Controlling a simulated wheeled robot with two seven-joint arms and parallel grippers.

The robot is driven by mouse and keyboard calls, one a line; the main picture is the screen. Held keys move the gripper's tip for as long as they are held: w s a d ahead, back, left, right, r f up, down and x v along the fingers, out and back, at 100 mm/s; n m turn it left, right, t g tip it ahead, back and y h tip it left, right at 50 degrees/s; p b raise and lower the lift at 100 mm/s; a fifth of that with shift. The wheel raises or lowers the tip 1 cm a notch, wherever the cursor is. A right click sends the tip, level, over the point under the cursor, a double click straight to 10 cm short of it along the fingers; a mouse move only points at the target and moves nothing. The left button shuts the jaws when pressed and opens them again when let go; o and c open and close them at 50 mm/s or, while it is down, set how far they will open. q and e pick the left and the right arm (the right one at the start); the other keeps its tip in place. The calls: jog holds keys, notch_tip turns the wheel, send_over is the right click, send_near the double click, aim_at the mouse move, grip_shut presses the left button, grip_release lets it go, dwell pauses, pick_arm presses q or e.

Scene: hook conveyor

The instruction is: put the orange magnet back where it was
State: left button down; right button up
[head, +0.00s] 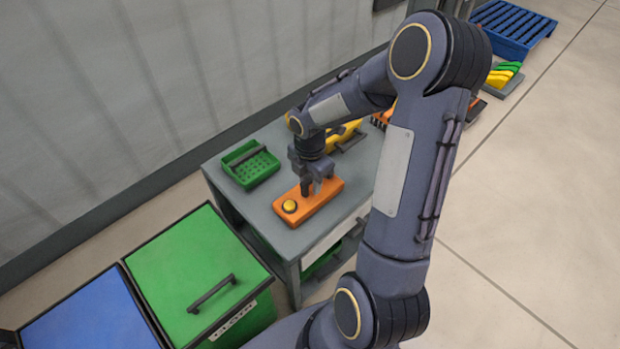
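An orange block (325,199) with a round yellow knob (290,206) at its near left end lies on the grey table (268,219). I cannot tell for sure that this block is the orange magnet. My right gripper (314,190) points down at the middle of the block, at or just above its top. The view is too small to tell whether its fingers are open, shut or touching the block. Another orange thing (380,118) shows partly behind my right arm at the table's far end. My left gripper is out of view.
A green tray (238,178) and a yellow item (350,131) are on the table. Green (193,262) and blue (88,318) lidded bins stand at the lower left. A blue pallet (512,25) lies far back. My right arm hides the table's right side.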

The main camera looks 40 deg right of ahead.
jog(key=shift+r, duration=0.1)
notch_tip(320, 180, up, 11)
jog(key=p, duration=0.4)
jog(key=s+a+r+m+t+y, duration=0.2)
jog(key=s+a+r+m, duration=0.2)
jog(key=s+a+m, duration=0.2)
jog(key=s+a+r+m+t+y, duration=0.1)
jog(key=s+a+r+m+t, duration=0.2)
jog(key=s+m, duration=0.7)
jog(key=a+r+m, duration=0.2)
jog(key=a+m, duration=0.2)
jog(key=shift+s+r+m+t+y, duration=0.2)
jog(key=shift+m+t+y, duration=0.1)
jog(key=shift+m+y, duration=0.1)
notch_tip(320, 180, up, 20)
jog(key=p, duration=2)
